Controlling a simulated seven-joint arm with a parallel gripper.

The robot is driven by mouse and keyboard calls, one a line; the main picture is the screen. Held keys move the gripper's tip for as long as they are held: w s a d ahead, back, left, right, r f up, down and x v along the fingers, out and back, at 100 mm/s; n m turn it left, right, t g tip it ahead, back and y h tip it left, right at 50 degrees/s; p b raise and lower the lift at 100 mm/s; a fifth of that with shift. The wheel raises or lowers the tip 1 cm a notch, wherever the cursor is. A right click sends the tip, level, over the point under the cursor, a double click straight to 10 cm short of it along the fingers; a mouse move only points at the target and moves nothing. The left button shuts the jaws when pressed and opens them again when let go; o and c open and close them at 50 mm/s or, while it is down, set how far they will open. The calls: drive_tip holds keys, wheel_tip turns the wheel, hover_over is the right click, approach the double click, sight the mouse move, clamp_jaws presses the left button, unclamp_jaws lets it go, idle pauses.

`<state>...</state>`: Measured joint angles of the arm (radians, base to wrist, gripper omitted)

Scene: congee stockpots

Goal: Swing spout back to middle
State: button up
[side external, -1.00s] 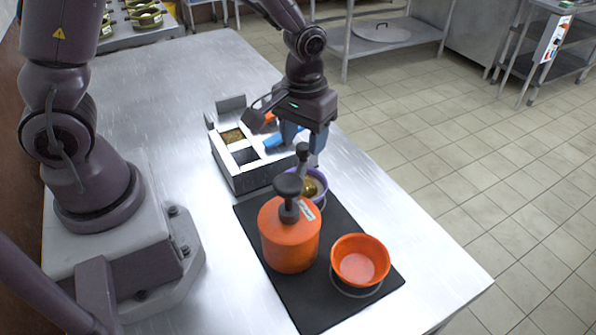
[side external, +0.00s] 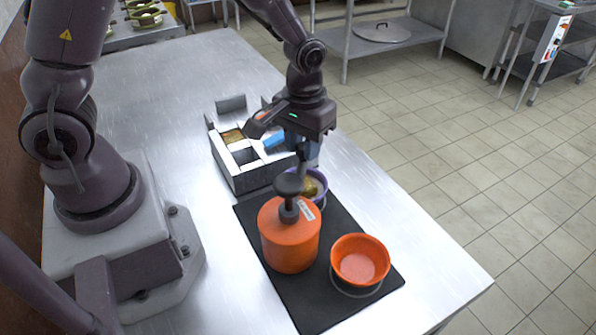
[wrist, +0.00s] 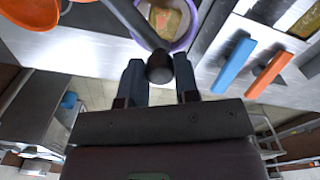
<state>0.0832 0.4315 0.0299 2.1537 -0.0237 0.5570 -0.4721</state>
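The orange pump pot (side external: 290,240) stands upright on a black mat with its dark pump head (side external: 289,184) on top. Its spout points up-picture toward the purple bowl (side external: 322,184), which holds some food and is partly hidden behind the pot. In the wrist view the spout (wrist: 140,25) crosses the purple bowl (wrist: 190,38) and ends in a round dark tip between my fingers. My gripper (wrist: 160,82) is open, with one finger on each side of the tip. I cannot tell whether either finger touches it. In the side view my gripper (side external: 306,152) hides the spout's end.
An orange bowl (side external: 360,262) sits at the right of the black mat (side external: 312,306). A metal caddy (side external: 240,176) with compartments, food and blue-handled utensil (side external: 275,140) is close behind my gripper. The steel table (side external: 165,95) is clear at the far left.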

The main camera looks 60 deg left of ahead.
drive_tip(key=w+d, duration=0.4)
drive_tip(key=d, duration=0.5)
drive_tip(key=shift+w, duration=0.15)
idle(1.8)
drive_tip(key=o, duration=0.5)
wheel_tip(320, 180, up, 7)
idle(1.0)
